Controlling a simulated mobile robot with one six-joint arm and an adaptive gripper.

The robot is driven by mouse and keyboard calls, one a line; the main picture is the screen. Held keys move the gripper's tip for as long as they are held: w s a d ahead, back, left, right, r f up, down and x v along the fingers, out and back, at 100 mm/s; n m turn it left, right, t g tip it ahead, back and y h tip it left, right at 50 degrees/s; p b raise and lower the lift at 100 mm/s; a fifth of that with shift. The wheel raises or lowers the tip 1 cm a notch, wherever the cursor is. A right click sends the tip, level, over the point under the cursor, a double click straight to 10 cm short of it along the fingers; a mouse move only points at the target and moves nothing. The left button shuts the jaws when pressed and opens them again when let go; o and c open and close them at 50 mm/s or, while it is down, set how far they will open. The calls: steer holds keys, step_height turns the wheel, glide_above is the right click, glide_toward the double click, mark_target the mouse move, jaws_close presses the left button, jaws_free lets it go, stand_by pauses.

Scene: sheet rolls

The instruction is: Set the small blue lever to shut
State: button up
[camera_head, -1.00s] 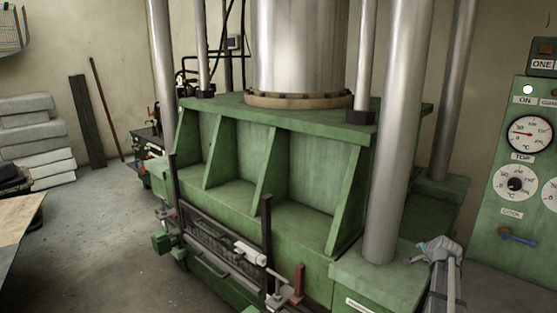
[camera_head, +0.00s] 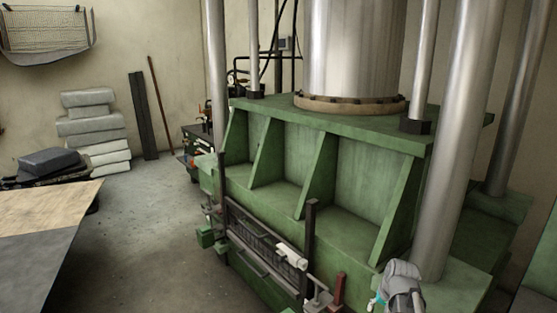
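The small blue lever is outside the picture now. Part of my own grey arm (camera_head: 402,285) shows at the bottom right, in front of the press base. My gripper's fingers do not show, so I cannot see whether they are open or shut.
A large green press (camera_head: 290,205) with thick steel columns fills the middle and right. A white-handled part (camera_head: 290,256) and a red upright piece (camera_head: 339,290) stick out at its front. A table (camera_head: 45,215) stands at the left. Open floor (camera_head: 150,225) lies between table and press.

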steer(key=s+a+n+g+p, duration=0.1)
steer(key=s+a+n, duration=0.1)
steer(key=s+a, duration=0.2)
steer(key=s+a+r+n+g+h, duration=0.1)
steer(key=s+a, duration=0.3)
steer(key=a, duration=0.6)
steer(key=shift+s+r+n+g+p, duration=0.2)
steer(key=shift+s+n+g+p, duration=0.15)
steer(key=shift+n, duration=0.55)
steer(key=shift+a, duration=0.1)
